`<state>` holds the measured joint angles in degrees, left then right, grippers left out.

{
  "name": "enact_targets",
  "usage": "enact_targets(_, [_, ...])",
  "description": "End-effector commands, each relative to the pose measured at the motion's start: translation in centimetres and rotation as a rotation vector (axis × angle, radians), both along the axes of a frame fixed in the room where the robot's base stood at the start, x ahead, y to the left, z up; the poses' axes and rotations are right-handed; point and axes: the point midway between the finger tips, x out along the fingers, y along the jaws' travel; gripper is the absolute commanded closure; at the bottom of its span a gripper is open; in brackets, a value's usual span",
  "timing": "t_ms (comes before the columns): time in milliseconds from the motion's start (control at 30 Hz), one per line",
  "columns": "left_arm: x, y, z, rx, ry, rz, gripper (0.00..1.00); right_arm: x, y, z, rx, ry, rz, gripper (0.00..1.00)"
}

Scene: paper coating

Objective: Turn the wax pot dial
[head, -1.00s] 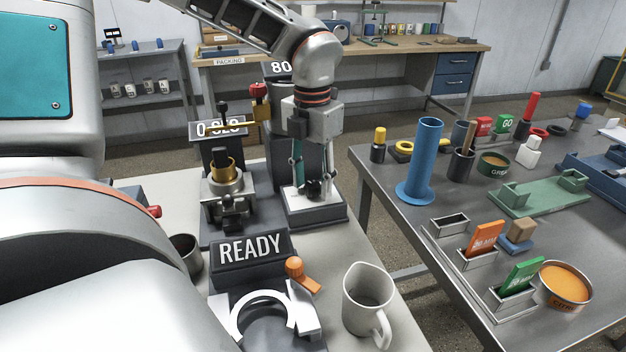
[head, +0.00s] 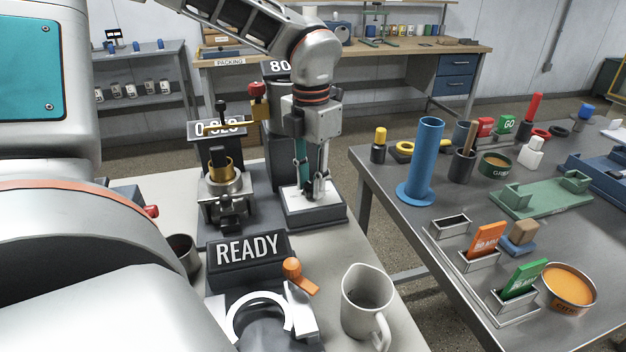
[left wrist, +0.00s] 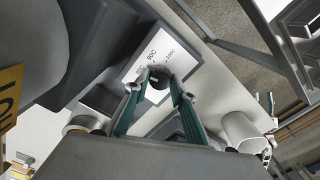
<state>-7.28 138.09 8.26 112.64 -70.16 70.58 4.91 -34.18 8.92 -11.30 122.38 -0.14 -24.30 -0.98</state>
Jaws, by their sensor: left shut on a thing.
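My left gripper (head: 313,190) points down at the white dial plate (head: 299,203) on the base of the dark wax pot unit. In the left wrist view, the black dial (left wrist: 158,82) sits between the two green-backed fingers, which are shut on its sides. The white plate (left wrist: 133,72) has printed temperature marks, one reading 90C. A pale line shows on the dial. In the head view the fingers hide most of the dial.
A READY sign (head: 249,249), an orange-handled item (head: 297,276) and a grey mug (head: 367,300) stand in front. A brass pot in a metal holder (head: 223,180) is close left of the gripper. The right table (head: 420,205) holds a blue cylinder (head: 428,155) and card trays.

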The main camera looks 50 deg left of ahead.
Motion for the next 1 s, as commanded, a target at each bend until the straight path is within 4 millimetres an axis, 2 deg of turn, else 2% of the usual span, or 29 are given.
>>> enact_targets(600, [0.1, 0.1, -0.1, -0.001, -0.001, -0.519, 0.97, 0.8, 0.8, 0.4, 0.016, -0.019, 0.010, 0.60])
enact_targets(1000, [0.1, 0.1, 0.1, 0.001, -0.002, -0.697, 0.97, 1.3, 0.8, 0.5, 0.017, -0.028, 0.011, 0.60])
